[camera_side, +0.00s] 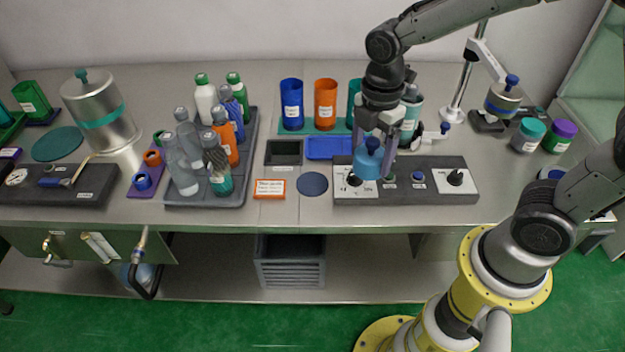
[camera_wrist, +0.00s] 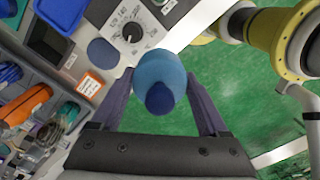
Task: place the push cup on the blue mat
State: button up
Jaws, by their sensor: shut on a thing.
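The push cup is a light blue cup (camera_side: 368,165) with a dark blue knob on top. My gripper (camera_side: 375,143) is shut on it and holds it over the grey control panel. In the wrist view the cup (camera_wrist: 160,72) sits between the two fingers (camera_wrist: 161,86), its knob toward the camera. The blue mat (camera_side: 313,184) is a flat, round, dark blue disc on the table, left of the panel and of the held cup. It also shows in the wrist view (camera_wrist: 101,53), with nothing on it.
The control panel (camera_side: 430,192) has dials and buttons. An orange-edged label card (camera_side: 270,189) lies left of the mat. A blue tray (camera_side: 330,148) and a dark tray (camera_side: 284,152) lie behind it. A bottle rack (camera_side: 235,192) stands further left; coloured cups stand at the back.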

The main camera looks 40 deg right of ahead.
jog(key=w+f, duration=0.3)
jog(key=w, duration=0.1)
jog(key=w+a+f, duration=0.1)
jog(key=w+f, duration=0.1)
jog(key=w, duration=0.2)
jog(key=w+a+f, duration=0.1)
jog(key=w+f, duration=0.2)
jog(key=w, duration=0.1)
jog(key=shift+w+f, duration=0.25)
jog(key=shift+f, duration=0.1)
jog(key=shift+w+f, duration=0.5)
jog(key=shift+f, duration=1.65)
jog(key=shift+f, duration=0.1)
jog(key=o, duration=1.3)
